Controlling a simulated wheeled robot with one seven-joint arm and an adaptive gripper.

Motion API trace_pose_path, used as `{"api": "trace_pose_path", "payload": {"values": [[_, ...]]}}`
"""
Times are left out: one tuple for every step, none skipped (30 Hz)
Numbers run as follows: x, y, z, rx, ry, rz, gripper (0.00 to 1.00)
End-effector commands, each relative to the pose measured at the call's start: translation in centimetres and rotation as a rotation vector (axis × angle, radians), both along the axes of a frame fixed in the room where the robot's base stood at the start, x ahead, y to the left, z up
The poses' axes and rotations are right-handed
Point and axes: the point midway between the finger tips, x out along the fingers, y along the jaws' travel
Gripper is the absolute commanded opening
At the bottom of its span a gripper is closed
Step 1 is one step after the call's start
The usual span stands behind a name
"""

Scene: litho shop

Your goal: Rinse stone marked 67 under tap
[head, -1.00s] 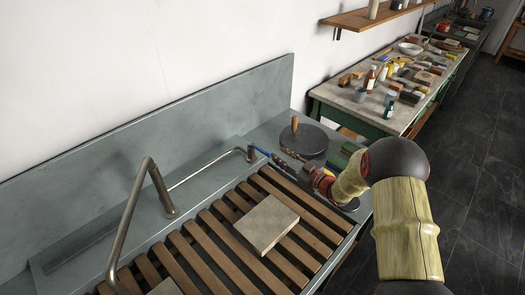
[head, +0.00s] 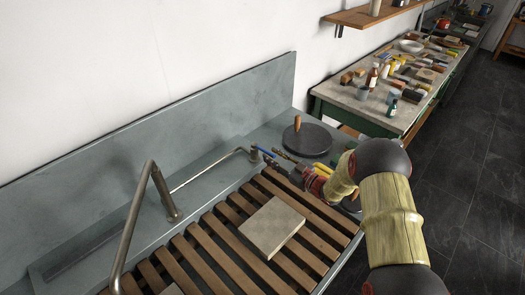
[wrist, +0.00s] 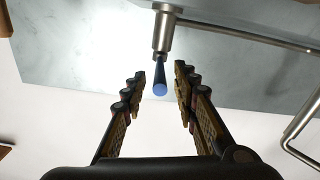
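A pale square stone (head: 272,227) lies flat on the wooden slats of the sink; no number is readable on it. The bent metal tap spout (head: 137,212) stands left of the stones. A thin pipe runs from it to a metal valve (head: 254,154) with a blue-ended lever (head: 266,152). My gripper (head: 284,162) is beside this lever. In the wrist view my gripper (wrist: 160,82) is open, and the blue lever end (wrist: 160,89) shows between its fingers without clear contact.
The slatted rack (head: 213,243) covers the sink, with a grey back wall (head: 150,155) behind. A cluttered bench (head: 350,100) stands farther right. Floor is free at the right.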

Motion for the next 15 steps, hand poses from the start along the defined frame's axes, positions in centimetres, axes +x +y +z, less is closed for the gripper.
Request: {"api": "trace_pose_path", "payload": {"values": [[0.6, 0.8, -0.1, 0.000, -0.001, 0.003, 0.29], [0.9, 1.1, -0.1, 0.000, -0.002, 0.003, 0.29], [1.4, 1.6, -0.1, 0.000, -0.002, 0.003, 0.29], [1.7, 1.9, -0.1, 0.000, -0.001, 0.002, 0.29], [2.0, 2.2, -0.2, 0.000, -0.001, 0.002, 0.29], [2.4, 2.6, -0.2, 0.000, -0.001, 0.002, 0.29], [2.6, 2.8, -0.1, 0.000, -0.003, 0.002, 0.29], [2.9, 3.1, -0.1, 0.000, -0.002, 0.003, 0.29], [3.1, 3.3, -0.1, 0.000, -0.001, 0.002, 0.29], [3.3, 3.5, -0.1, 0.000, -0.001, 0.001, 0.29], [3.5, 3.6, -0.1, 0.000, 0.000, 0.001, 0.29], [3.6, 3.8, -0.1, 0.000, 0.000, 0.000, 0.29], [3.7, 3.8, 0.0, 0.000, 0.000, 0.000, 0.29], [3.8, 3.9, 0.0, 0.000, 0.000, 0.000, 0.29], [3.8, 4.0, 0.0, 0.000, 0.000, 0.000, 0.29]]}}
